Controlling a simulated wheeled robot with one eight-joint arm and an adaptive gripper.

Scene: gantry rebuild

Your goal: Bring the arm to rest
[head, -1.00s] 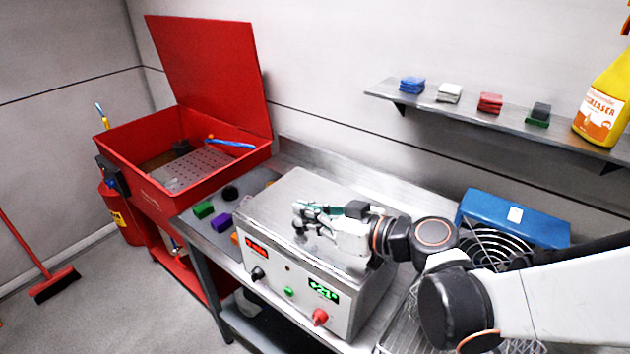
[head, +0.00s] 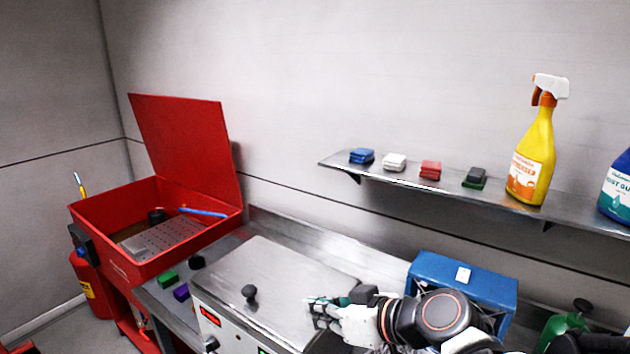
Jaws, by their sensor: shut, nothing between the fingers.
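My gripper (head: 318,305) is in the head view at the lower middle, over the right part of the steel lid of the box-shaped machine (head: 265,285). Its fingers point left and are shut with nothing between them. I cannot tell how high it is above the lid. My arm (head: 435,318) comes in from the lower right, and most of it is cut off by the bottom edge.
A blue box (head: 462,285) stands just behind my arm. A wall shelf (head: 400,183) above holds folded cloths and a yellow spray bottle (head: 533,155). A red parts washer (head: 130,245) with raised lid stands left. A green container (head: 562,328) is at the lower right.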

